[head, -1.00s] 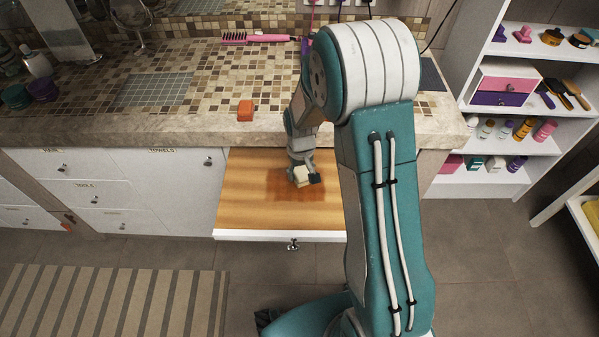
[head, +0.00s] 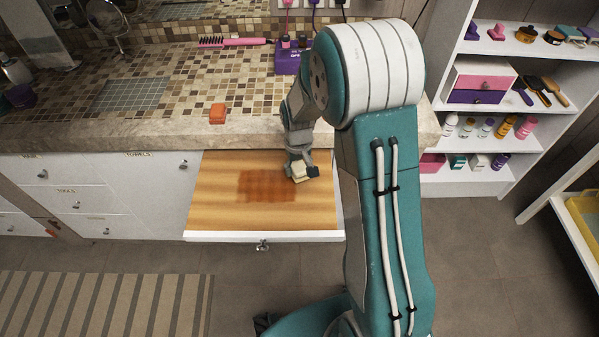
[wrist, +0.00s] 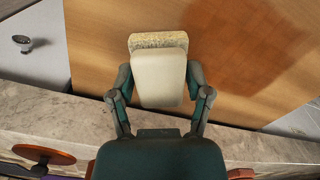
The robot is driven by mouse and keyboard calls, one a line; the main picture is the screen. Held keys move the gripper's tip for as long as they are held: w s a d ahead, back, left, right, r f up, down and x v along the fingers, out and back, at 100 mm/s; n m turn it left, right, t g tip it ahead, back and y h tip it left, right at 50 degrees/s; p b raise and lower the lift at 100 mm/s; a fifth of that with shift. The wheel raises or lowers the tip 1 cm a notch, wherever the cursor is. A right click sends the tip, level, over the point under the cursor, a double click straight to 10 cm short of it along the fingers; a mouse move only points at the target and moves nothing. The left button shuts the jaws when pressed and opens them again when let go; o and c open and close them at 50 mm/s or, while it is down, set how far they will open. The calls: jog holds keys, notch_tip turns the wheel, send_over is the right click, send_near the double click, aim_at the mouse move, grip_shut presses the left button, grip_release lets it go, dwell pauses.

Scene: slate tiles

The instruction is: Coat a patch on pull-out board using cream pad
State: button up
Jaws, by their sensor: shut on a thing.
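The pull-out board (head: 215,205) is a wooden board with a white front edge, drawn out below the counter. A darker reddish-brown patch (head: 263,186) lies on its middle; it also shows at the upper right of the wrist view (wrist: 240,40). My gripper (head: 300,168) is over the board, to the right of the patch. In the wrist view my gripper (wrist: 160,88) is shut on the cream pad (wrist: 158,80), which has a speckled, rough far end. The pad (head: 299,172) is small in the head view, and I cannot tell whether it touches the board.
An orange block (head: 217,113) stands near the counter's front edge (head: 120,132). A pink brush (head: 235,41) and a purple holder (head: 290,57) are farther back. White drawers (head: 100,190) are left of the board, and open shelves (head: 490,150) are at right.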

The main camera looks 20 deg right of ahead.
aim_at(297, 166)
jog(key=shift+a+r, duration=0.3)
jog(key=shift+r, duration=0.3)
jog(key=shift+a+r, duration=0.25)
jog(key=shift+r, duration=0.35)
jog(key=shift+d+r, duration=0.25)
jog(key=shift+r, duration=0.55)
jog(key=shift+d+r, duration=0.2)
jog(key=shift+r, duration=0.6)
jog(key=shift+a, duration=0.1)
jog(key=shift+a, duration=0.2)
jog(key=shift+d, duration=0.2)
